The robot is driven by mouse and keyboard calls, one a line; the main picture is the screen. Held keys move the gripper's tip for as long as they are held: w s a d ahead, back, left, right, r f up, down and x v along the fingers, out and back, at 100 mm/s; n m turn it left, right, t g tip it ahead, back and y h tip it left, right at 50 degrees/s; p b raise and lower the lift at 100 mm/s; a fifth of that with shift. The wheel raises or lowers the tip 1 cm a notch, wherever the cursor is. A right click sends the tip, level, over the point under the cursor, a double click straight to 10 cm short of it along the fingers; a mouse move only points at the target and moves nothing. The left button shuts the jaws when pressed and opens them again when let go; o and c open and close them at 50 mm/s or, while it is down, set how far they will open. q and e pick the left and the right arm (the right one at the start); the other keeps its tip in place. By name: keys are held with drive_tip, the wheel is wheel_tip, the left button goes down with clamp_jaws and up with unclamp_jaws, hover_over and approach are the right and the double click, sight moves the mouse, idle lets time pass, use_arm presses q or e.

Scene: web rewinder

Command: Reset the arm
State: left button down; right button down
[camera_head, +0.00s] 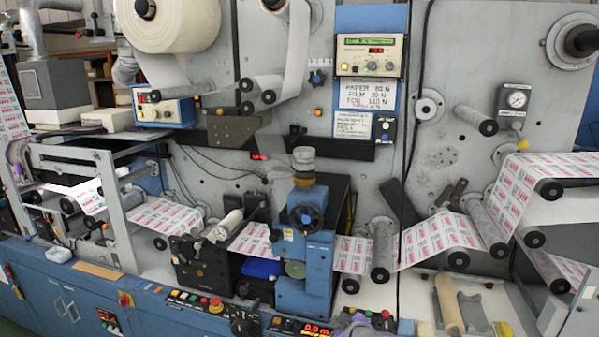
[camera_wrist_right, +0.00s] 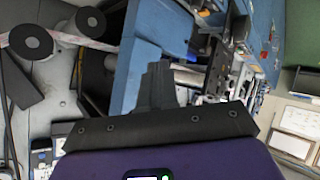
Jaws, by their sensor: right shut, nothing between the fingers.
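My right gripper (camera_head: 362,322) shows at the bottom edge of the head view, low in front of the blue press unit (camera_head: 306,240), partly cut off. In the right wrist view its grey fingers (camera_wrist_right: 158,85) are together and empty, above its purple body. The fingers point toward the blue machine front (camera_wrist_right: 158,40), and I cannot tell the distance. A small purple and grey shape (camera_head: 17,158) at the left edge of the head view looks like part of my left gripper; its fingers are not clear.
The printed web (camera_head: 430,240) runs over several rollers across the rewinder. A control panel (camera_head: 245,318) with buttons and a red display lies along the front edge. A tan roll (camera_head: 449,304) lies on the shelf at lower right. A white roll (camera_head: 170,20) hangs at upper left.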

drive_tip(key=s+f+m+g+b, duration=0.1)
drive_tip(key=s+f+m, duration=0.1)
drive_tip(key=s+f, duration=0.3)
drive_tip(key=s+f+m+g, duration=0.1)
drive_tip(key=s+f+g, duration=0.15)
drive_tip(key=f, duration=0.55)
drive_tip(key=s+f+m+g+b, duration=0.1)
drive_tip(key=s+f+m+g, duration=0.1)
drive_tip(key=s+f, duration=0.4)
drive_tip(key=s+a+f+m+g+b, duration=0.1)
drive_tip(key=s+f+m, duration=0.3)
drive_tip(key=s, duration=1)
drive_tip(key=s+f+m+g+b, duration=0.1)
drive_tip(key=s+f+g, duration=0.3)
drive_tip(key=s+f, duration=0.4)
drive_tip(key=s+m, duration=0.1)
drive_tip(key=s, duration=0.2)
drive_tip(key=shift+a+m, duration=0.2)
drive_tip(key=shift+m, duration=0.2)
